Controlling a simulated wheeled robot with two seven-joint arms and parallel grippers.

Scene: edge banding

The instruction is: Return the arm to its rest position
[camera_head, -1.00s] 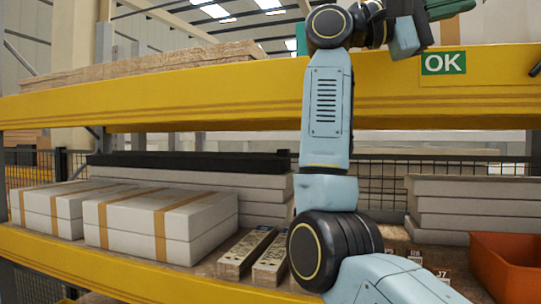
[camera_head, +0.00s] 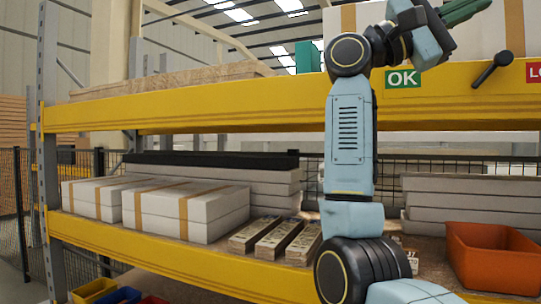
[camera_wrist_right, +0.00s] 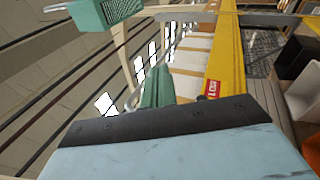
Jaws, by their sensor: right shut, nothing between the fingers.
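My right arm (camera_head: 350,135) rises from the bottom right of the head view, in front of the shelving, and bends at an upper joint towards the top right. My right gripper (camera_head: 465,10) has green fingers at the top edge, above the upper yellow beam. It is shut and holds nothing. The green gripper also shows in the right wrist view (camera_wrist_right: 157,88), beyond the dark bracket. My left arm and gripper are not in view.
The rack has a yellow upper beam (camera_head: 220,108) with an OK sign (camera_head: 403,79). White strapped boxes (camera_head: 190,212), stacked panels (camera_head: 470,205) and an orange bin (camera_head: 492,258) stand on its lower shelf. Small coloured bins (camera_head: 120,294) stand low at left.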

